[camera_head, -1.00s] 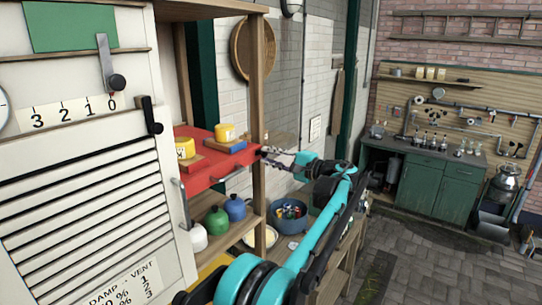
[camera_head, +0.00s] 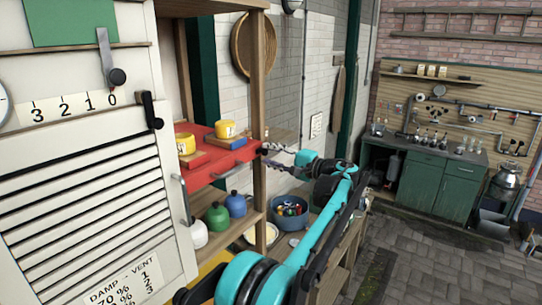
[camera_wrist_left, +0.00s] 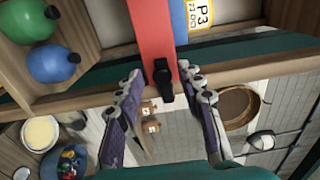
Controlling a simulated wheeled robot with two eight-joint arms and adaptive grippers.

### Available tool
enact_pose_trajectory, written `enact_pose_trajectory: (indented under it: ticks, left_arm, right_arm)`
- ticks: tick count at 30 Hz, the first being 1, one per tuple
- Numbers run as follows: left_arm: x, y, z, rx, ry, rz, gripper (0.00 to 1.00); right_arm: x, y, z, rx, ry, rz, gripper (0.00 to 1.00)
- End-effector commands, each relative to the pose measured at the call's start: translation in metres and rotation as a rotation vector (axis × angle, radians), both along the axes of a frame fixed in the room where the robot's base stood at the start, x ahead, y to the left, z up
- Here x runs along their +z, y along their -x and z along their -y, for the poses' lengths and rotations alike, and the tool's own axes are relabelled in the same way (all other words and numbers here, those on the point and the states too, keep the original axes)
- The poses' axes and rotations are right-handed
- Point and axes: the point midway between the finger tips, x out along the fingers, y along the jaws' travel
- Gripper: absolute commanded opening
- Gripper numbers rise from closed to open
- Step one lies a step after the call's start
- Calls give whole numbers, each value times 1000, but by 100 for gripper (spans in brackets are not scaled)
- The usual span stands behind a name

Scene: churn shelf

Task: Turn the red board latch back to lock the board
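The red board (camera_head: 206,178) lies on the shelf in the head view, with yellow tins on it. In the left wrist view its red end (camera_wrist_left: 150,30) points down toward my gripper. A small black latch (camera_wrist_left: 163,78) sits at that end. My left gripper (camera_wrist_left: 160,74) is open, with one finger on each side of the latch. The fingers look apart from it, though depth is hard to judge. In the head view my left gripper (camera_head: 277,151) is small, just right of the shelf post. My right gripper is out of view.
A wooden shelf post (camera_head: 258,100) stands beside the board's end. Green (camera_head: 217,217) and blue (camera_head: 236,204) bottles and a blue bowl (camera_head: 290,222) of coloured pieces are below. A white louvred cabinet (camera_head: 90,200) is at left. Floor to the right is open.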

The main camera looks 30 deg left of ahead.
Motion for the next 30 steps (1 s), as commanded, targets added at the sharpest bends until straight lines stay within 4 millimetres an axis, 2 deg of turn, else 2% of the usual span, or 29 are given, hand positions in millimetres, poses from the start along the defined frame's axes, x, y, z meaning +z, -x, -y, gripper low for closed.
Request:
enact_pose_trajectory:
  ticks: [8, 11, 24, 30]
  left_arm:
    - [1, 0, 1, -1, -2, -1, 40]
    - [1, 0, 9, -2, -2, -1, 40]
    - [0, 6, 97, -4, -1, -1, 40]
    - [0, 8, 117, -2, -1, -1, 40]
  right_arm:
    - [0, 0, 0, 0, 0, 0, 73]
    - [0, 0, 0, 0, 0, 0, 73]
    - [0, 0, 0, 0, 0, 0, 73]
    - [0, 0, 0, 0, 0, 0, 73]
